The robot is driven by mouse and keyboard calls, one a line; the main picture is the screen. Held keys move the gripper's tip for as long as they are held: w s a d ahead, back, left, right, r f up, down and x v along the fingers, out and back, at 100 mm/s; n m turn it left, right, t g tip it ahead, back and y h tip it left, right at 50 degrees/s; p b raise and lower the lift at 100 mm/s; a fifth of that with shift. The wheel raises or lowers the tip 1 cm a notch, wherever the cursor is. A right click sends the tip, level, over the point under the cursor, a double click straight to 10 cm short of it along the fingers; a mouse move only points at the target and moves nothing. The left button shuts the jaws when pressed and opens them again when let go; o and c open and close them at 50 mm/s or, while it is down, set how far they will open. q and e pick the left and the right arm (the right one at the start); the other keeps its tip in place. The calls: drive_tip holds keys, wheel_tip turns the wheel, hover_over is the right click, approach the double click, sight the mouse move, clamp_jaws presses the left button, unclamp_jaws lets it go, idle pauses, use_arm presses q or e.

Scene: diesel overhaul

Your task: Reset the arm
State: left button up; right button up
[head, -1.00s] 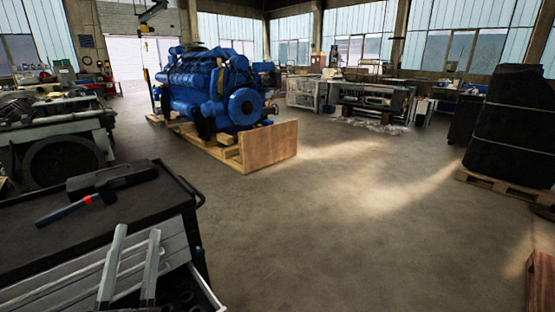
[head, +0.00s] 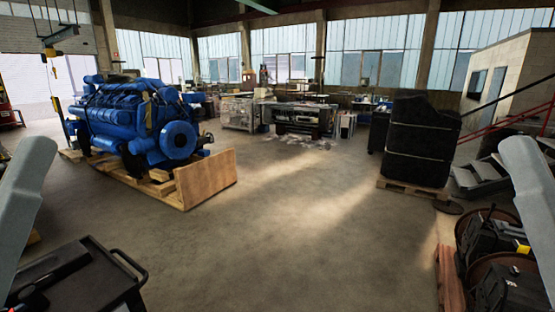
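A pale grey link of my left arm (head: 20,205) stands at the left edge of the head view, tilted. A matching pale grey link of my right arm (head: 530,200) stands at the right edge, tilted the other way. Neither gripper shows in the frame, so I cannot see their fingers or whether they hold anything.
A black-topped tool cart (head: 95,290) with a rail is at lower left. A blue diesel engine (head: 130,120) sits on a wooden pallet. Dark machine parts (head: 500,290) lie at lower right. A black wrapped load (head: 420,135) stands on a pallet. The middle floor is clear.

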use_arm(q)
wheel_tip(320, 180, up, 19)
drive_tip(key=p, duration=1.5)
use_arm(e)
wheel_tip(320, 180, up, 19)
use_arm(q)
drive_tip(key=shift+f, duration=0.1)
use_arm(e)
drive_tip(key=shift+f, duration=0.15)
use_arm(q)
wheel_tip(320, 180, down, 61)
drive_tip(key=b, duration=6)
drive_tip(key=shift+r+b, duration=0.2)
drive_tip(key=shift+b, duration=0.1)
use_arm(e)
wheel_tip(320, 180, down, 60)
drive_tip(key=shift+f, duration=0.25)
